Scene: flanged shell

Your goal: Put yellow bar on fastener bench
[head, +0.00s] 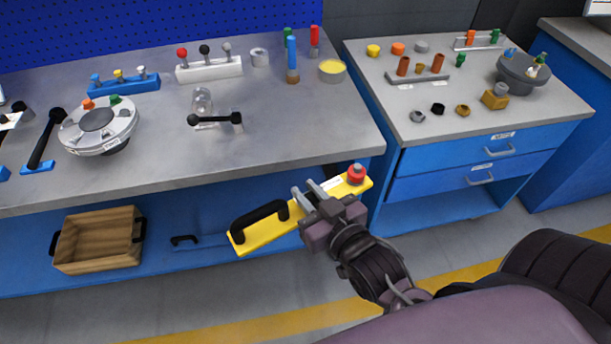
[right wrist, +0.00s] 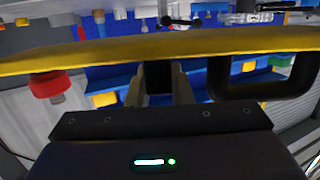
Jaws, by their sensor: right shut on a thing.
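The yellow bar (head: 283,228) has a black handle at one end and a red knob at the other. My right gripper (head: 312,192) is shut on the bar near its middle and holds it in the air in front of the left bench's front edge. In the right wrist view the bar (right wrist: 120,52) spans the picture in front of the gripper (right wrist: 158,85), with the red knob at left and the black handle at right. The bench at right (head: 420,150), with several nuts and fasteners on top, looks like the fastener bench. My left gripper is not in view.
The left bench (head: 300,140) holds a white round fixture (head: 97,118), a black two-ball handle (head: 215,120) and a yellow-topped cup (head: 332,70). On the right bench are a grey bowl (head: 524,76) and a peg rail (head: 417,78). A wooden crate (head: 97,215) sits low at left.

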